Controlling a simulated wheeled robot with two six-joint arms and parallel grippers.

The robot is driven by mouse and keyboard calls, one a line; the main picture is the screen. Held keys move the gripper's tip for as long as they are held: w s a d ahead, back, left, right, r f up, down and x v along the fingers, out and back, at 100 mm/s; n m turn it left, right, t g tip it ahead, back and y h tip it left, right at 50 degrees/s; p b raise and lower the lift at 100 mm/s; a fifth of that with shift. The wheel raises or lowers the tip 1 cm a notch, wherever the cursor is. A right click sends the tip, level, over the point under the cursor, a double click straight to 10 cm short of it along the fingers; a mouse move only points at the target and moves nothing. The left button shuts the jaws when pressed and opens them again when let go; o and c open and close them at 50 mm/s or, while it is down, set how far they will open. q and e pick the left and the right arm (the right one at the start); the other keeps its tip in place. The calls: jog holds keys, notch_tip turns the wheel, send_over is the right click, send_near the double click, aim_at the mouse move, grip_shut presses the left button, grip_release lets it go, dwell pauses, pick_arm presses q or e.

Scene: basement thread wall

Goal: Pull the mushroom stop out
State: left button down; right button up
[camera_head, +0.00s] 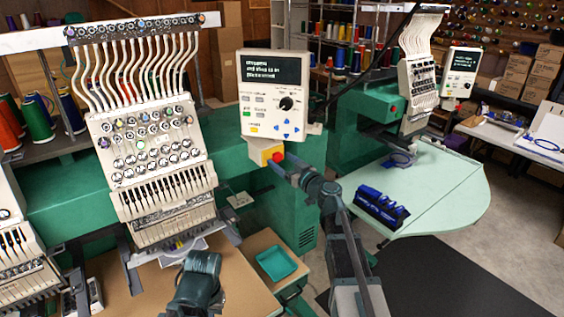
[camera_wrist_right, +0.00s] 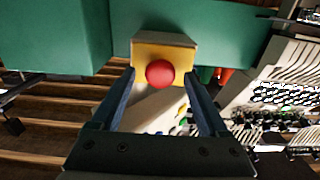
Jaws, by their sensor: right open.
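The mushroom stop is a round red button (camera_head: 277,157) on the front of a small yellow box (camera_head: 264,150), below the machine's control panel. In the right wrist view the red button (camera_wrist_right: 160,73) sits between the fingertips, with the yellow box (camera_wrist_right: 179,53) behind it. My right gripper (camera_head: 281,165) is open at the button. In the wrist view a gap shows on each side between its fingers (camera_wrist_right: 160,80) and the button. I cannot tell whether the fingertips reach past the button's head. My left arm shows low in the head view, but its gripper does not show.
The control panel (camera_head: 274,93) with screen and dial hangs just above the stop. The green machine body (camera_head: 275,208) stands behind it. A needle head (camera_head: 155,150) with threads is at the left. A teal tray (camera_head: 276,262) lies on the tan table below.

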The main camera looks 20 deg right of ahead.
jog(key=shift+w+a, duration=0.1)
grip_shut()
dwell(0.4)
